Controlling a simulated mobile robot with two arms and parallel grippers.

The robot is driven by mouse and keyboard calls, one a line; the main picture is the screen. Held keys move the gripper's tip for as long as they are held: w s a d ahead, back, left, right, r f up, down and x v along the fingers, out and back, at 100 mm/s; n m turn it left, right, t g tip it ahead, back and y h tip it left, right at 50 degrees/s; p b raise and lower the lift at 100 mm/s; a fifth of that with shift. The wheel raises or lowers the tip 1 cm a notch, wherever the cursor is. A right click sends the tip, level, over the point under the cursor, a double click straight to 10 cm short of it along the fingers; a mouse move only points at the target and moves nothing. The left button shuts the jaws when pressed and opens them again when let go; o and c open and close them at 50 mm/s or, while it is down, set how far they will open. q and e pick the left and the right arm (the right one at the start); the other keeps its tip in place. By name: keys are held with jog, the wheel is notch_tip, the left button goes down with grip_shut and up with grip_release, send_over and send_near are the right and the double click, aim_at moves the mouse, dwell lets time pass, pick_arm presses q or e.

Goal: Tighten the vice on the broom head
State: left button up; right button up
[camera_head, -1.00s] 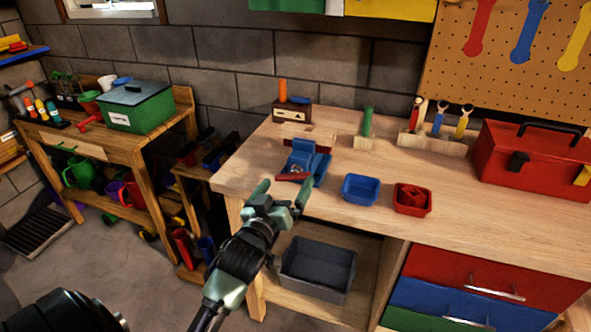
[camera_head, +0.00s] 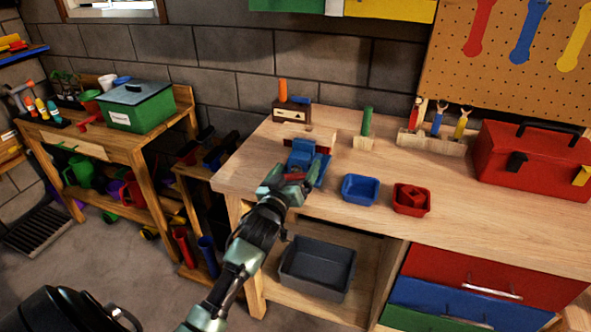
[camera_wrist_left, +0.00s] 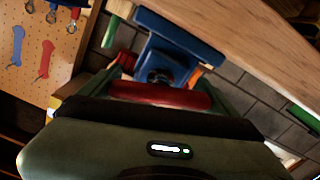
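The blue vice (camera_head: 304,155) stands near the front left of the wooden workbench, with its red handle (camera_head: 293,177) facing me. A pale wooden piece with a red part (camera_head: 322,147) is at its back; I cannot tell surely whether this is the broom head. My left gripper (camera_head: 292,175) is at the handle, fingers wide apart. In the left wrist view the red handle (camera_wrist_left: 160,95) lies crosswise between the fingers, with the blue vice body (camera_wrist_left: 178,45) beyond. Whether the fingers touch the handle's ends is unclear. My right gripper is not in view.
A blue tray (camera_head: 360,188) and a red tray (camera_head: 411,199) stand right of the vice. A drawered wooden box (camera_head: 291,113), a green-topped block (camera_head: 366,128) and a red toolbox (camera_head: 530,155) stand farther back. A grey bin (camera_head: 317,268) is below.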

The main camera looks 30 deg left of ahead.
pick_arm(q)
jog(key=shift+c, duration=0.9)
jog(key=shift+r, duration=0.1)
jog(key=shift+m+p, duration=0.6)
jog(key=shift+m, duration=0.5)
jog(key=o, duration=1.1)
jog(key=v, duration=0.7)
jog(key=shift+s+d+b, duration=0.15)
jog(key=shift+s+b, duration=0.25)
jog(key=shift+b, duration=0.05)
